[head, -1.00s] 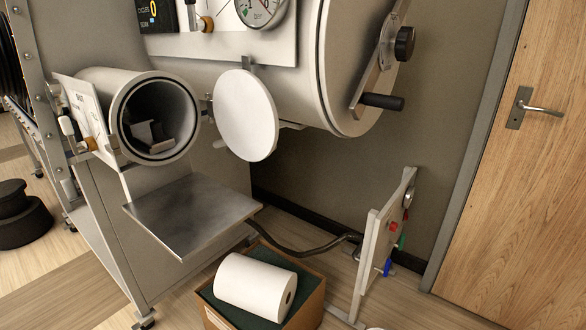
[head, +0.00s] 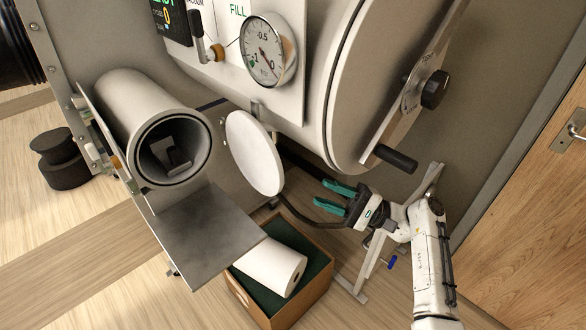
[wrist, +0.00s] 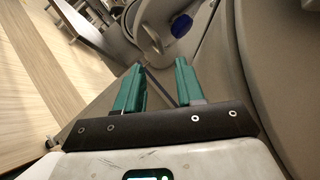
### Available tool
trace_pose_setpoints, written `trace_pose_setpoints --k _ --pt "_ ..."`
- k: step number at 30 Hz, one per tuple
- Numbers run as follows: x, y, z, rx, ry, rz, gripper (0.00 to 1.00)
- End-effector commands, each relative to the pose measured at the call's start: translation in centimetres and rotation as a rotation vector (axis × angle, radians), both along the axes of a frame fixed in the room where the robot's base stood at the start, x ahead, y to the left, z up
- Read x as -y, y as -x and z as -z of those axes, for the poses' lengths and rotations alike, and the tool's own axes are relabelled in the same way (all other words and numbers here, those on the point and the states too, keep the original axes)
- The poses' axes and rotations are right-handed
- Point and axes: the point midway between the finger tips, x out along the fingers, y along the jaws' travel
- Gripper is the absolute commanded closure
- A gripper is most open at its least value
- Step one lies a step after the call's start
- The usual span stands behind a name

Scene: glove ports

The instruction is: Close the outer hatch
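The outer hatch looks to be the round white disc (head: 254,153). It stands swung open to the right of the small port tube (head: 173,150). The tube's round mouth is uncovered, and a dark grey object (head: 177,157) shows inside it. My gripper (head: 320,193), with teal fingers, is to the right of the disc and a little below its middle, fingers pointing left. The fingers are apart with nothing between them, as the wrist view (wrist: 159,66) also shows. The gripper does not appear to touch the disc.
A metal shelf (head: 204,238) sits below the tube mouth. A cardboard box (head: 310,290) with a white roll (head: 272,266) is on the floor. The large chamber's end door has a bar with a black handle (head: 397,159) above my arm. A panel stand (head: 372,268) is behind my arm.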

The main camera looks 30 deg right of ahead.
Motion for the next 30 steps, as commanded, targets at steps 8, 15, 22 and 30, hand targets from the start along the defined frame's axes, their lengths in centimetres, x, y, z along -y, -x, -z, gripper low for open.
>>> trace_pose_setpoints --k 8,15,22,30 --pt "-3.9 -2.3 -2.0 -0.001 0.003 -0.006 0.62" --pt "-6.7 -4.2 -3.3 0.0 0.004 -0.003 0.62" --pt "-7.8 -4.9 -3.7 0.0 0.005 -0.002 0.62" --pt "-7.9 -5.0 -3.7 0.0 0.005 -0.001 0.62"
